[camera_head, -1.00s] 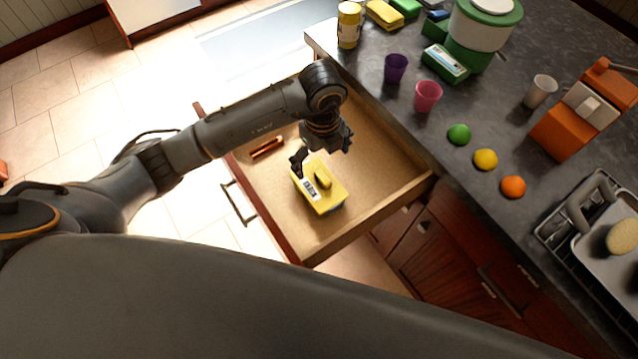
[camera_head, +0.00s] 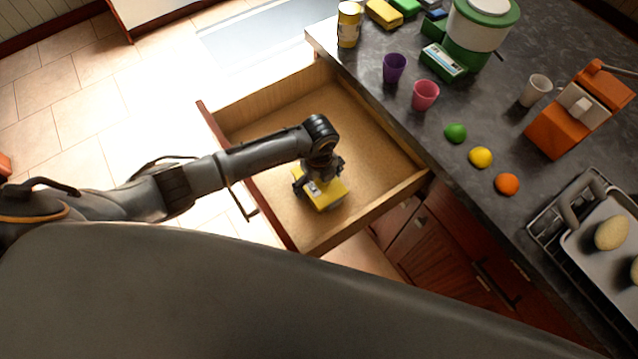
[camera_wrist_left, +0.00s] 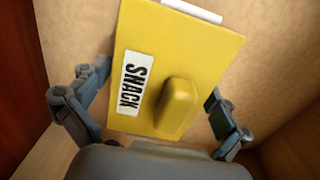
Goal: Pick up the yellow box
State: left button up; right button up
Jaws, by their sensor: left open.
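The yellow box (camera_head: 326,192) lies in the open wooden drawer (camera_head: 368,152). In the left wrist view the yellow box (camera_wrist_left: 182,62) shows a white "SNACK" label and a raised yellow knob on top. My left gripper (camera_head: 320,184) is right above the box and hides part of it. In the left wrist view the open fingers of my left gripper (camera_wrist_left: 160,112) stand on either side of the box, with the knob between them. I cannot tell whether the fingers touch the box. My right gripper is not in view.
The drawer's front panel (camera_head: 268,215) and its walls surround the box closely on the near side. The dark counter (camera_head: 440,185) to the right holds a purple cup (camera_head: 394,68), a pink cup (camera_head: 425,95) and several fruits. The back of the drawer is bare.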

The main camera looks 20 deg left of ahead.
pick_arm(q)
jog(key=shift+f, duration=0.1)
jog(key=shift+c, duration=0.4)
jog(key=c, duration=1.5)
